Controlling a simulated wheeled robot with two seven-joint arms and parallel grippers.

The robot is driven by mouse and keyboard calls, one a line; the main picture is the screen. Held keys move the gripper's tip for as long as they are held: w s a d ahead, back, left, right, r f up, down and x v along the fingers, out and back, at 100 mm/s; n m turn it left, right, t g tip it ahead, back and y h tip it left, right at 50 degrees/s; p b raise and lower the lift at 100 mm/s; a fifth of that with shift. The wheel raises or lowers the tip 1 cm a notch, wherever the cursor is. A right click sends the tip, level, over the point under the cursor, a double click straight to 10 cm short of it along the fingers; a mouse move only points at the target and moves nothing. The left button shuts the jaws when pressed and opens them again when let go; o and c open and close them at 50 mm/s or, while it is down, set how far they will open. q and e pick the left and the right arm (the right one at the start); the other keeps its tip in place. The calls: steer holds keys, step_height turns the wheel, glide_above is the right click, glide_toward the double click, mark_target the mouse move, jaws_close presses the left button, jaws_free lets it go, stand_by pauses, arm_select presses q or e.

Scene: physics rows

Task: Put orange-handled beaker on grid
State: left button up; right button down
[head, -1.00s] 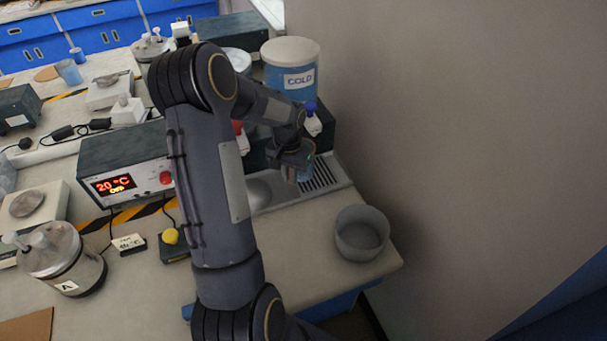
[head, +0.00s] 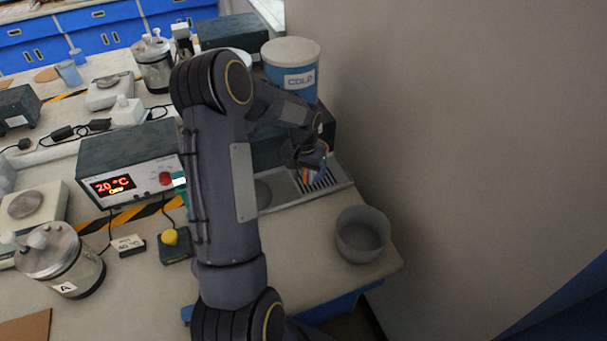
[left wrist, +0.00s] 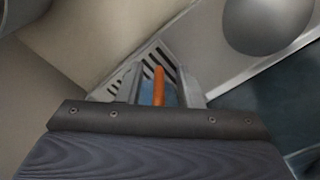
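The orange-handled beaker shows in the left wrist view as an upright orange handle (left wrist: 158,86) with blue behind it, between my fingers. In the head view only a little of the beaker (head: 308,174) shows under my left gripper (head: 314,172). My left gripper (left wrist: 152,92) seems shut on the beaker; the finger contact is partly hidden. The grid (head: 326,182), a dark slotted drain plate beside the sink, lies below and around the beaker. I cannot tell whether the beaker touches it. My right gripper is not in view.
A grey open pot (head: 362,236) stands at the bench corner. A blue COLD container (head: 291,70) stands behind, and the wall is close on the right. A heater box (head: 125,165) stands left of my arm.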

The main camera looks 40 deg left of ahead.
arm_select(q)
steer(key=shift+r, duration=0.1)
step_height(320, 180, up, 12)
steer(key=s+d+r+m+t+h, duration=0.1)
steer(key=s+d+r+t, duration=0.2)
steer(key=s+d+r, duration=0.55)
steer(key=s+d+f+m+t+h, duration=0.1)
steer(key=s+d+f+t+h, duration=0.1)
steer(key=s+d, duration=1)
steer(key=shift+s+d+f+t+h+b, duration=0.3)
steer(key=shift+s+f+h+b, duration=0.15)
steer(key=shift+s+f, duration=0.4)
steer(key=shift+a, duration=0.1)
